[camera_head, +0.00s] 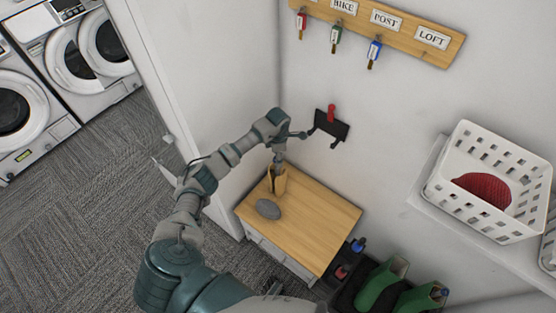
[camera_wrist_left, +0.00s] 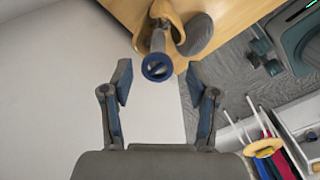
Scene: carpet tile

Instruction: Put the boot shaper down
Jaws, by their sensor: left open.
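The boot shaper (camera_head: 277,181) looks like a tan wooden piece with a blue-ended stem. It stands upright on the wooden top of a low cabinet (camera_head: 318,215), near the wall. In the left wrist view its blue end (camera_wrist_left: 157,67) faces the camera, just beyond the fingertips. My left gripper (camera_head: 286,143) is just above the boot shaper. Its fingers (camera_wrist_left: 160,88) are spread wide with nothing between them. A dark shape (camera_head: 272,287) low in the head view may be my right gripper; its jaws are not clear.
A grey oval stone-like thing (camera_head: 267,208) lies beside the boot shaper. A dark wall hook board (camera_head: 331,128) with a red item is close to my left gripper. Green boots (camera_head: 381,284) stand right of the cabinet. A white basket (camera_head: 489,181) sits on a shelf. The cabinet top's right part is clear.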

